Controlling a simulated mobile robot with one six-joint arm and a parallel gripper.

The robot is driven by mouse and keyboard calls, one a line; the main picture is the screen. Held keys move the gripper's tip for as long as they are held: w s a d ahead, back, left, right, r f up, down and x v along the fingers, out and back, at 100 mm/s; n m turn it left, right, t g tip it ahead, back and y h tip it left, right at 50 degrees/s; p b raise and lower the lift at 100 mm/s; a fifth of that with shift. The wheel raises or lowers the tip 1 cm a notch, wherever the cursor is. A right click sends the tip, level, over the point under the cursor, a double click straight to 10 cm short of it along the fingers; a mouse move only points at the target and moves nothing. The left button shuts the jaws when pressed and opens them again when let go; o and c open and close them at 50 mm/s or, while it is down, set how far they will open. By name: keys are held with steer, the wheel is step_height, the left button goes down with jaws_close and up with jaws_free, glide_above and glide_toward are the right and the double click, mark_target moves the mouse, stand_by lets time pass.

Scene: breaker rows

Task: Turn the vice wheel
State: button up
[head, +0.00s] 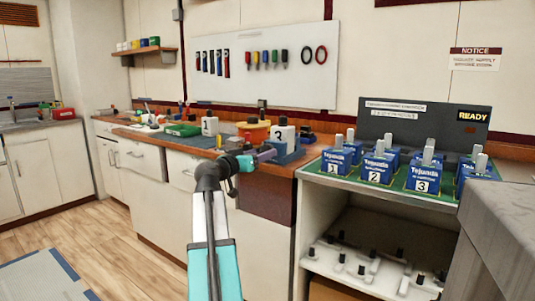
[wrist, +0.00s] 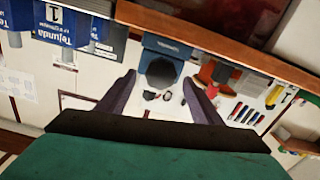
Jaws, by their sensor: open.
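The blue vice (head: 284,150) stands at the front edge of the wooden workbench, just right of my gripper (head: 264,156) in the head view. In the wrist view, which looks inverted, the blue vice body (wrist: 166,46) is ahead, with a dark round part, seemingly the vice wheel (wrist: 161,73), facing me. My gripper (wrist: 160,80) is open. Its two dark fingers are spread to either side of the wheel, with gaps visible on both sides. I cannot tell how far the fingertips are from it in depth. In the head view the wheel is hidden or too small to make out.
The wooden bench (head: 150,131) holds several small items. To the right, blue breakers (head: 375,168) stand on a green board, above a shelf (head: 365,268) with pale parts. A grey counter (head: 510,190) is at far right. Floor (head: 125,235) is clear at left.

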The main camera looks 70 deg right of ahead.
steer(key=shift+b+x, duration=0.4)
steer(key=shift+x, duration=1.95)
steer(key=c, duration=1)
steer(key=shift+s+d, duration=0.1)
steer(key=shift+d, duration=0.4)
steer(key=shift+c, duration=0.3)
steer(key=shift+a, duration=0.45)
